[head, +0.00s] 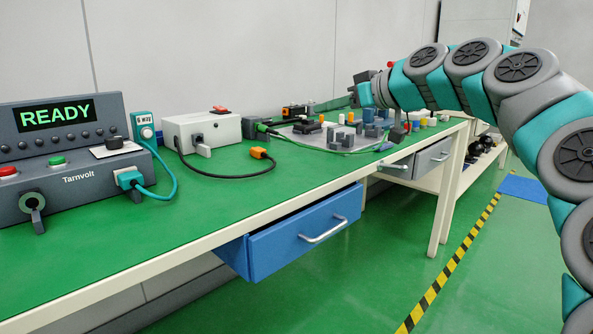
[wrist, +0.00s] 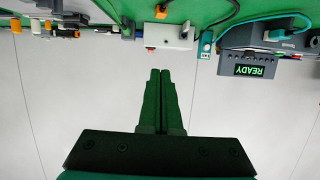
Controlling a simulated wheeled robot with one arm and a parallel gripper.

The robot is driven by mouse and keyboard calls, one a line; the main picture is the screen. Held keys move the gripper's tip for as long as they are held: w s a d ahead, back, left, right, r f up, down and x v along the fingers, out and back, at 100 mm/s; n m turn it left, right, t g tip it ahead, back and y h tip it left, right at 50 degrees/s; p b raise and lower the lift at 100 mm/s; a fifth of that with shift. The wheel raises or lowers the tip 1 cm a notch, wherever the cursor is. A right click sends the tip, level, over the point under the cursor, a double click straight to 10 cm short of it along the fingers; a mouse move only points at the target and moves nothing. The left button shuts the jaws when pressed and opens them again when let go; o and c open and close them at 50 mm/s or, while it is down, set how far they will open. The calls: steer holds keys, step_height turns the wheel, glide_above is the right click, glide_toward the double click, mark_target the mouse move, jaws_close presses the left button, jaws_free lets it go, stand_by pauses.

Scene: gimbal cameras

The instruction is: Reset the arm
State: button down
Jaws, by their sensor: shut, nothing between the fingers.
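My arm (head: 470,60) reaches in from the right in the head view, bent and raised over the far part of the green bench. My gripper (wrist: 160,72) shows in the wrist view with its two green fingers together and nothing between them. In the head view the gripper end points left above the bench, and its fingertips are hard to make out there. In the wrist view, which is upside down, the fingers stand in front of the grey wall, apart from the bench things.
A green-topped bench (head: 213,210) holds a Tarnvolt console (head: 70,180) reading READY, a white box (head: 203,130) with a cable, and a grey tray (head: 310,139) with small parts. A blue drawer (head: 300,230) sticks out below. The floor in front is clear.

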steer(key=s+a+f+m+g+h+p, duration=0.1)
steer(key=s+a+f+g+h+p, duration=0.15)
steer(key=s+f, duration=0.6)
steer(key=s+a+f+m+g+h+p, duration=0.1)
steer(key=s+a+f+g+h, duration=0.15)
steer(key=s+f, duration=0.65)
steer(key=s+d+f+m+g+h, duration=0.2)
steer(key=s+d+f, duration=0.2)
steer(key=s, duration=0.5)
steer(key=s+d+f+m+g+h+p, duration=0.1)
steer(key=s+d+f+m+g, duration=0.1)
steer(key=s+d+f, duration=0.3)
steer(key=s+d+f+m+g+h+p, duration=0.1)
steer(key=s+d+f+m+g+h, duration=0.1)
steer(key=s+f, duration=0.6)
steer(key=s+d+m, duration=0.1)
steer(key=s+d, duration=0.1)
steer(key=s, duration=0.3)
steer(key=shift+d+f+g+h, duration=0.3)
steer(key=shift+d, duration=0.05)
